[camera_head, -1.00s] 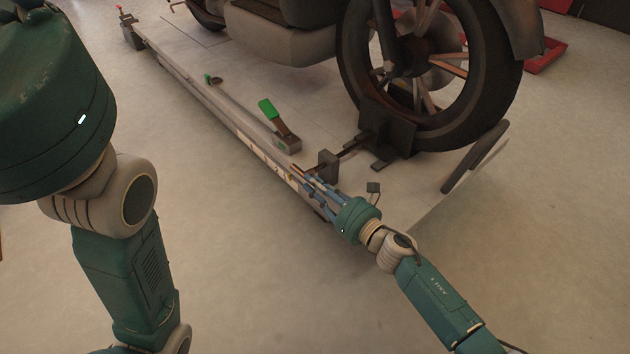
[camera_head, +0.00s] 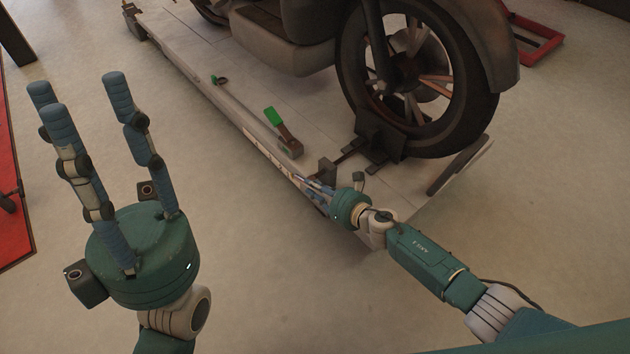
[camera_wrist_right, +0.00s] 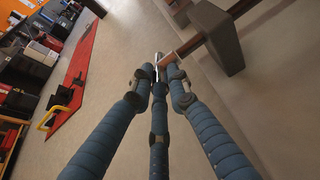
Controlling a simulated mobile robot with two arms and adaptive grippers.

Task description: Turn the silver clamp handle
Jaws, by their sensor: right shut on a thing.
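The silver clamp handle (camera_wrist_right: 158,57) shows only as a small bright end at the tip of a brownish rod in the right wrist view. My right gripper (camera_wrist_right: 160,72) has its three blue fingers closed together on it. The rod runs from a dark block (camera_wrist_right: 216,38) at the upper right. In the head view my right gripper (camera_head: 312,186) is at the lift's side edge beside that block (camera_head: 327,170), and its fingers hide the handle. The wheel clamp (camera_head: 380,138) holds the front tyre. My left gripper (camera_head: 86,92) is open and empty, fingers pointing up, away from the lift.
The motorcycle (camera_head: 420,80) stands on the grey lift platform (camera_head: 235,110). A green-handled lever (camera_head: 282,130) sits near its edge. A red lift (camera_head: 12,190) lies at the far left. The floor between the left gripper and the platform is clear.

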